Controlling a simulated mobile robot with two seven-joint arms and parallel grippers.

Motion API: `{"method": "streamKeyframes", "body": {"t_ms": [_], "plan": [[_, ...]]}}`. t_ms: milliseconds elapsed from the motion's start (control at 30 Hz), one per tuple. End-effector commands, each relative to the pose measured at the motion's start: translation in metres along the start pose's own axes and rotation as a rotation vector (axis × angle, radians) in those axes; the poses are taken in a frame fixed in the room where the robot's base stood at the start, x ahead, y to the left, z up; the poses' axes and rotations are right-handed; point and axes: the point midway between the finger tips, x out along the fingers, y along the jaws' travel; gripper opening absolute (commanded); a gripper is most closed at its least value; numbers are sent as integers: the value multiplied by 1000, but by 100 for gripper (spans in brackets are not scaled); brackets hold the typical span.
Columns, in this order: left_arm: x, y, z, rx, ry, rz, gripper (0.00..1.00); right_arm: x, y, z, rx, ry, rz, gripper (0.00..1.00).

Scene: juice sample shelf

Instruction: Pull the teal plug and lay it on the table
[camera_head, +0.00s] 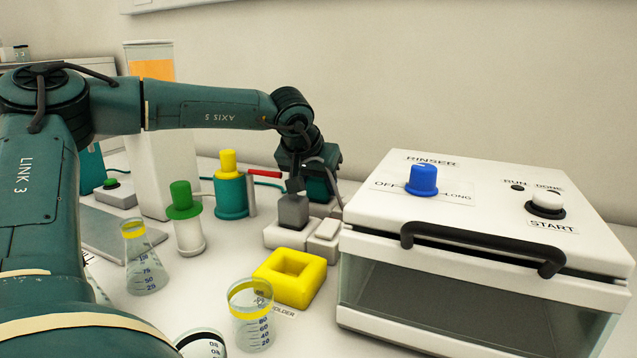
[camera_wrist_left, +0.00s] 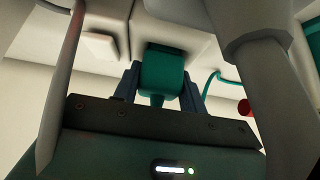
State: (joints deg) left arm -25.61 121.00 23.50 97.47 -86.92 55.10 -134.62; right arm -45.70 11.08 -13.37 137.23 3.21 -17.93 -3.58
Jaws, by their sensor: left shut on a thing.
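The teal plug (camera_wrist_left: 162,75) sits between the two dark blue fingers of my left gripper (camera_wrist_left: 160,88) in the left wrist view. Its far end is against or very close to a pale socket block (camera_wrist_left: 185,22); I cannot tell whether it is still seated. In the head view my left gripper (camera_head: 316,178) is behind a grey plug-like block (camera_head: 293,212), and a patch of teal (camera_head: 318,190) shows under it. The fingers are mostly hidden there. My right gripper is not in view.
The white rinser box (camera_head: 480,215) stands close on the right. A yellow holder (camera_head: 290,278), a beaker (camera_head: 251,318), a flask (camera_head: 143,262), a green-capped bottle (camera_head: 187,222) and a teal bottle (camera_head: 231,192) crowd the front and left. A red-handled lever (camera_head: 264,173) is near the gripper.

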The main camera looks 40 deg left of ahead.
Motion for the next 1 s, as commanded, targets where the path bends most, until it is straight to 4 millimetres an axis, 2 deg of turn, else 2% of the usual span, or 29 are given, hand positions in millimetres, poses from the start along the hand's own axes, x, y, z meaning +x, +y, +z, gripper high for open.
{"method": "streamKeyframes", "body": {"t_ms": [1000], "plan": [[-10, 0, -7, 0, 2, 0, 10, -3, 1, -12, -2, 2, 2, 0]]}}
